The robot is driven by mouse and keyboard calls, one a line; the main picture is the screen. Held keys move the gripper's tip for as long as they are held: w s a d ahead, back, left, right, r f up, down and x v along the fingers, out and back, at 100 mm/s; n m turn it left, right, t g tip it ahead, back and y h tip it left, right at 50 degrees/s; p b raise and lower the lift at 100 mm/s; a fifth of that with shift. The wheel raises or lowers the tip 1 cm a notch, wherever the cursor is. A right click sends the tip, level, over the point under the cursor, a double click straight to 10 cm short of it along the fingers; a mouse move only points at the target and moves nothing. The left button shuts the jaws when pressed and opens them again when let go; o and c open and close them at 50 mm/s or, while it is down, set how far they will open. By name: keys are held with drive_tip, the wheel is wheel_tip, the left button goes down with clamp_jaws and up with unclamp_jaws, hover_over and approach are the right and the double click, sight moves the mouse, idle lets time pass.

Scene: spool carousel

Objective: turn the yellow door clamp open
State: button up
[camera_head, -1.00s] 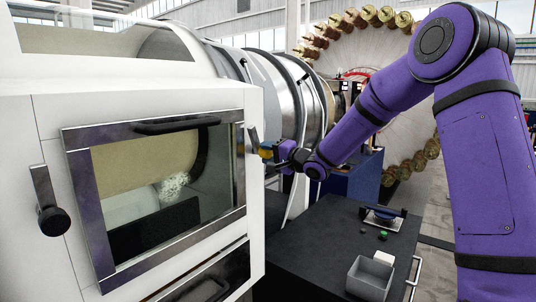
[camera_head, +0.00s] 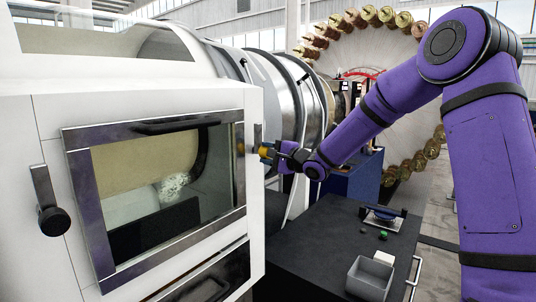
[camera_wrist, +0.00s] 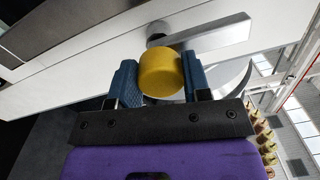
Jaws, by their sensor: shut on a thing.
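The yellow door clamp knob (camera_wrist: 160,74) is a short round cylinder between the two blue fingers of my gripper (camera_wrist: 160,84) in the wrist view. My gripper is shut on it. A grey metal lever (camera_wrist: 215,36) lies just beyond the knob, against the white cabinet face; how the two join is partly hidden. In the head view the yellow knob (camera_head: 265,151) shows small at the right edge of the white cabinet, with my gripper (camera_head: 272,153) reaching it from the right. The glazed door (camera_head: 150,200) looks shut.
A second lever with a black knob (camera_head: 53,222) is on the cabinet's left side. A dark bench (camera_head: 320,245) below my arm carries a grey open box (camera_head: 370,278) and small items. A large wheel of spools (camera_head: 385,170) stands behind.

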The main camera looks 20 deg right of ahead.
drive_tip(key=o, duration=1.3)
drive_tip(key=v, duration=1.1)
drive_tip(key=shift+f, duration=0.1)
drive_tip(key=shift+a, duration=0.1)
